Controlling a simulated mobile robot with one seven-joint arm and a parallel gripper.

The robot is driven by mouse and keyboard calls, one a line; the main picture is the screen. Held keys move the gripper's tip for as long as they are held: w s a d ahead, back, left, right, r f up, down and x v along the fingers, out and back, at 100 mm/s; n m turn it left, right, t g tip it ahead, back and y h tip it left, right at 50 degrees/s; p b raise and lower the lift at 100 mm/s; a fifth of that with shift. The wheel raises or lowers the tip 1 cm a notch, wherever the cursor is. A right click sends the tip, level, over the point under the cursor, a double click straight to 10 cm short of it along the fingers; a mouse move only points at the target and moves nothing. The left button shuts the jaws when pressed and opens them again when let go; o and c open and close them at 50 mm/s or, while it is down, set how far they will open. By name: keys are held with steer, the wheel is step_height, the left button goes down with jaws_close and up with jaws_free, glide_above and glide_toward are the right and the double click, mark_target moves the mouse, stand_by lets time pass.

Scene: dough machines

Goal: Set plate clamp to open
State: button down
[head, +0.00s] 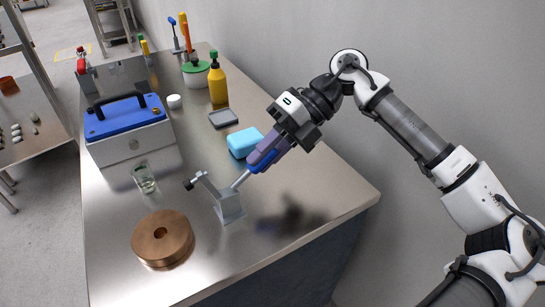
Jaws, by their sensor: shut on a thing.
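The plate clamp is a small grey toggle clamp whose block-shaped base (229,208) stands on the steel worktop. A short bar with a black tip (191,185) reaches left from it, slightly raised above the worktop. Its lever slants up and right to a blue handle (265,160). My gripper (268,150) reaches down from the upper right and is shut on the blue handle, hiding part of it. A round bronze plate (162,238) with a central hole lies left of and in front of the clamp, apart from it.
A light blue block (245,142) sits close behind my gripper. A glass (145,179) and a blue-topped machine (127,125) stand to the left. A grey pad (223,118) and a yellow bottle (217,82) are farther back. The wall (285,45) bounds the right; the front right worktop is clear.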

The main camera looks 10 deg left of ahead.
steer(key=shift+w+d+f+g+y+b, duration=0.15)
steer(key=shift+f+g+y+b, duration=0.15)
steer(key=shift+y, duration=0.2)
steer(key=c, duration=1.3)
jaws_free()
steer(key=v, duration=0.7)
steer(key=shift+w+d+b, duration=0.15)
steer(key=shift+d+b, duration=0.1)
steer(key=shift+b, duration=0.1)
